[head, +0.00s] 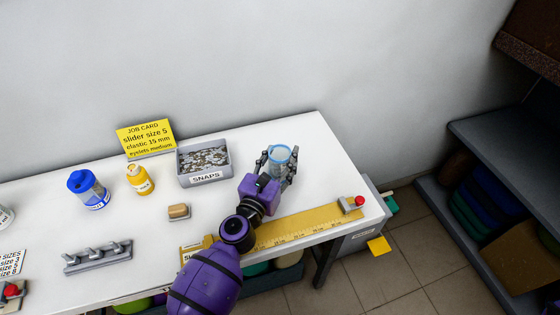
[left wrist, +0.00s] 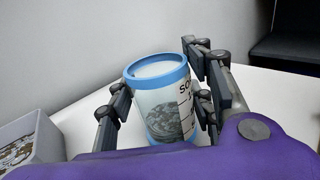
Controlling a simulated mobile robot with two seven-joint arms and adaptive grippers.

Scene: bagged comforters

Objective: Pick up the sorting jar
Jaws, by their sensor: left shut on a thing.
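The sorting jar (left wrist: 163,100) is a clear cylinder with a blue rim, black lettering and grey pieces in its lower part. In the head view the jar (head: 279,156) is near the back right of the white table. My left gripper (head: 278,164) reaches it from the front and is shut on it, with a finger on each side. The left wrist view shows the fingers beside the jar's walls and the jar nearly upright. I cannot tell whether its base touches the table. My right gripper is in neither view.
A grey SNAPS bin (head: 204,162) stands left of the jar, with a yellow job card (head: 146,138) behind. A yellow bottle (head: 140,179) and a blue-lidded jar (head: 88,190) stand further left. A yellow ruler (head: 300,225) lies along the front edge, with a red-topped piece (head: 352,203) at its right end.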

